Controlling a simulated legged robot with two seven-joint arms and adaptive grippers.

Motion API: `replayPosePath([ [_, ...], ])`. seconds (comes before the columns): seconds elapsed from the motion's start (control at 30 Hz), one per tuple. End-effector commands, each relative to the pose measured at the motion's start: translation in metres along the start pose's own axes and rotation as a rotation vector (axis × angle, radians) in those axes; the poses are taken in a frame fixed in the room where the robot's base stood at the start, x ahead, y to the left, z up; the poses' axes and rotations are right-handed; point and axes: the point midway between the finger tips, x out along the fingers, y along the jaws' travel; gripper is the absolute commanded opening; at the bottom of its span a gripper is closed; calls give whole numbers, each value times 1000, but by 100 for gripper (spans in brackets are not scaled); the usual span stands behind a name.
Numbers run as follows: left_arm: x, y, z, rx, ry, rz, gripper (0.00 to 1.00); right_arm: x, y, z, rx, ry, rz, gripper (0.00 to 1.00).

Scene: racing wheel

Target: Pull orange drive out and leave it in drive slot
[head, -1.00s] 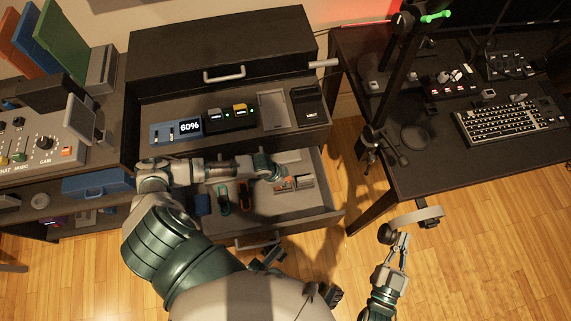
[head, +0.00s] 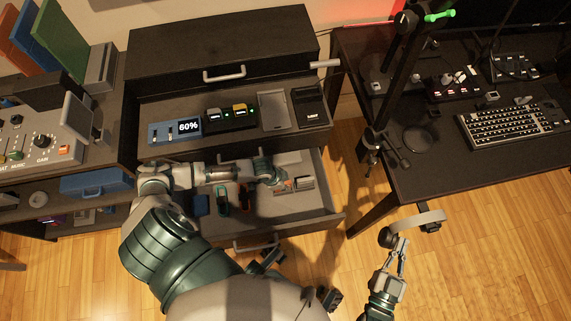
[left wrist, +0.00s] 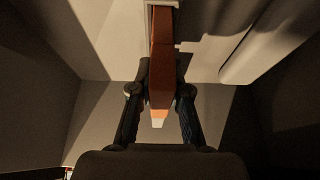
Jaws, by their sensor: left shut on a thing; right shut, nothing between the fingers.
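The orange drive (left wrist: 161,60) is between my left gripper's fingers (left wrist: 160,92) in the left wrist view. Its far end reaches a pale slot (left wrist: 161,4) at the top edge; how deep it sits there I cannot tell. In the head view my left gripper (head: 277,180) is down inside the open drawer (head: 322,205), at a small grey and orange unit (head: 303,183) that it partly hides. My right gripper (head: 400,246) is shut and empty, outside the drawer at the lower right, close to a headphone band.
Blue (head: 200,205), green (head: 222,198) and orange (head: 247,198) items lie left in the drawer. A drive dock (head: 230,117) and a 60% display (head: 189,127) stand on the cabinet above. Headphones (head: 420,219) hang beside the right desk (head: 460,165).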

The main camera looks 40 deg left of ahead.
Motion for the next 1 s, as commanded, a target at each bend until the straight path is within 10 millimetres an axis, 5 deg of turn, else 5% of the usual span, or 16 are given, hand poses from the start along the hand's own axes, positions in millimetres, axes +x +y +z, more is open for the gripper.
replayPosePath([
  [0.13,4,0,2,0,0,0,0,0,0,3,1,-3,0,0],
  [0.17,4,0,1,0,1,0,21,0,0,3,1,-2,0,0],
  [0.27,3,0,1,0,1,-1,45,0,0,2,1,-2,0,0],
  [0.67,-5,-1,1,-1,1,-1,45,0,0,2,1,-2,0,0],
  [1.0,-75,-2,2,3,0,-2,45,0,0,2,0,-2,0,0],
])
